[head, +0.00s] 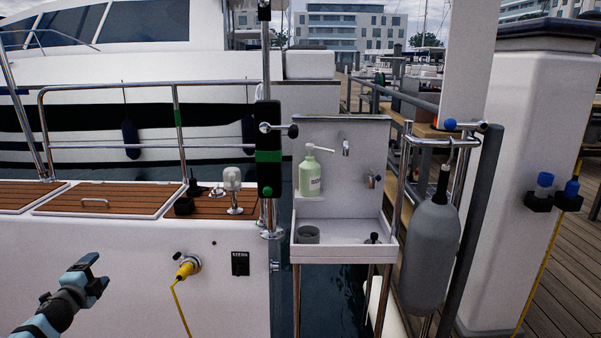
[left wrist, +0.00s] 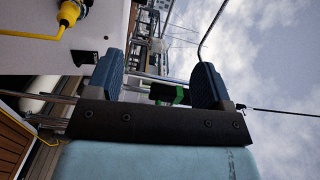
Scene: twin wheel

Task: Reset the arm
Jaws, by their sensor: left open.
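My left gripper (head: 95,272) is at the lower left of the head view, in front of the white boat hull. It is open and nothing is between its fingers. In the left wrist view the two blue fingers of my left gripper (left wrist: 158,82) stand wide apart, with only distant scenery showing between them. My left arm comes in from the bottom left corner. My right gripper is in neither view.
A white sink stand (head: 343,254) holds a green soap bottle (head: 309,172) and a grey cup (head: 307,235). A yellow plug (head: 187,268) sits in the hull right of my left gripper. A grey fender (head: 430,255) hangs right of the sink. Water lies below.

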